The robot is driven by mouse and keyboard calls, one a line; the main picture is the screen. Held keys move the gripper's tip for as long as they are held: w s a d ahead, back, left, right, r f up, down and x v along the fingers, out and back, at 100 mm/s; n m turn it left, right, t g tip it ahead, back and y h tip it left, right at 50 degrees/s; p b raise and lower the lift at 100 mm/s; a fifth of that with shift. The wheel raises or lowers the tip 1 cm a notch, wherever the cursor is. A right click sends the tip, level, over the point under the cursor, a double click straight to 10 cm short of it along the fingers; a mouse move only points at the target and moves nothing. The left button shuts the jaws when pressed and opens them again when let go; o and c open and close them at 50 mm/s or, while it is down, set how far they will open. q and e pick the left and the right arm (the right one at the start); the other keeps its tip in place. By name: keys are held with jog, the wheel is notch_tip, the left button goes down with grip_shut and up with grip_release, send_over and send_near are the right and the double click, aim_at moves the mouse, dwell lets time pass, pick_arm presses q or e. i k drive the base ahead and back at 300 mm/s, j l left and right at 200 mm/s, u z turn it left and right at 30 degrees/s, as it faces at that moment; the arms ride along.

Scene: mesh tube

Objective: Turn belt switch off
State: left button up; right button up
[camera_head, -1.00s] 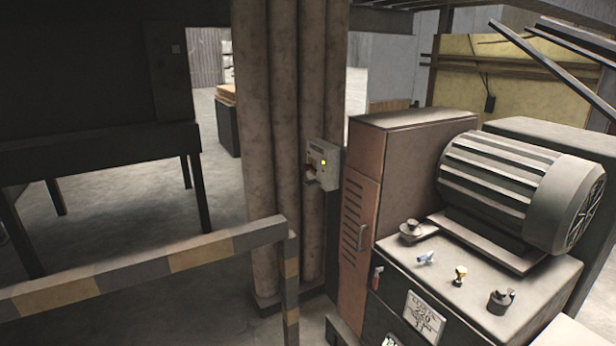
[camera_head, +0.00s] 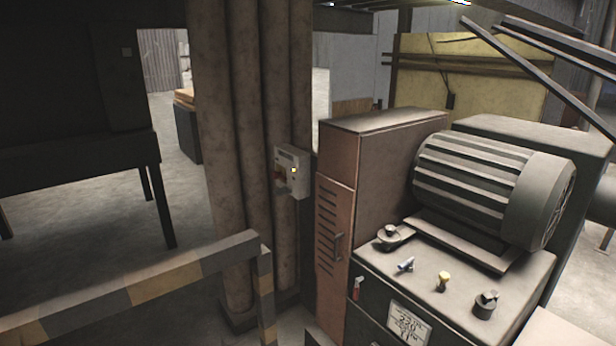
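A small pale switch box (camera_head: 292,172) is fixed to the brown vertical pipes, near the middle of the view. Its front shows a small yellow light and a reddish part at its left side. I cannot tell from here which way the switch is set, or whether it is the belt switch. Neither of my grippers is in view.
A striped barrier rail (camera_head: 165,283) crosses the lower left, in front of the pipes (camera_head: 228,120). A rusty cabinet (camera_head: 335,220) and a machine with a large grey motor (camera_head: 490,185) fill the right. Open floor lies at the left behind the rail.

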aim_at(275, 175)
jog(key=i+j+z, duration=0.25)
jog(key=j+z, duration=0.3)
jog(key=i+j+z, duration=0.4)
jog(key=j, duration=0.4)
jog(key=j+z, duration=0.2)
jog(key=j, duration=0.35)
jog(key=i+j, duration=0.1)
jog(key=j, duration=0.65)
jog(key=i+j+z, duration=0.1)
jog(key=j, duration=0.6)
jog(key=i+j, duration=0.1)
jog(key=j, duration=0.65)
